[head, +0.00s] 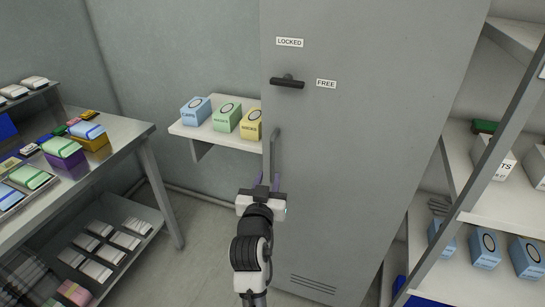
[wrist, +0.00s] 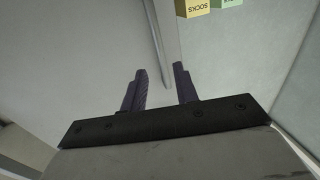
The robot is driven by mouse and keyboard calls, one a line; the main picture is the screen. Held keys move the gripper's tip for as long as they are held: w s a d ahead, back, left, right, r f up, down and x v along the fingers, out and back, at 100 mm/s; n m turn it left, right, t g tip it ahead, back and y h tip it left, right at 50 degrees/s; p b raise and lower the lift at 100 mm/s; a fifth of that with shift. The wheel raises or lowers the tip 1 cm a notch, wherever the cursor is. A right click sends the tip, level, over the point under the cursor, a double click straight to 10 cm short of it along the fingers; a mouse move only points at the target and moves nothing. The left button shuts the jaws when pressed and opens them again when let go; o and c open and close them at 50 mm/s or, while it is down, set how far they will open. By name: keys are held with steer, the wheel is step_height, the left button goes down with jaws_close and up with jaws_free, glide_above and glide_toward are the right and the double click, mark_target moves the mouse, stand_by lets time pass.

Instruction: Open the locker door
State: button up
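The tall grey locker door (head: 350,150) stands shut in the middle of the head view. A dark lever (head: 287,83) lies horizontal on it, level with the FREE label (head: 326,84) and below the LOCKED label (head: 289,42). A long vertical grey pull bar (head: 275,150) runs along the door's left side. My gripper (head: 266,182) is open at the bar's lower end. In the wrist view, the bar (wrist: 158,45) ends in the gap between the open fingers (wrist: 161,75). I cannot tell whether they touch it.
A wall shelf (head: 232,133) with blue, green and yellow boxes is left of the locker, near the bar. A metal table (head: 130,130) with goods stands further left. A shelving rack (head: 485,205) with boxes stands at the right. Grey floor (head: 195,270) is clear between table and locker.

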mark_target(272, 161)
steer(key=w, duration=0.2)
steer(key=w+p, duration=0.1)
steer(key=w, duration=0.2)
steer(key=w+d, duration=0.1)
steer(key=w, duration=0.2)
steer(key=shift+w+p, duration=0.25)
steer(key=shift+p, duration=0.1)
jaws_close()
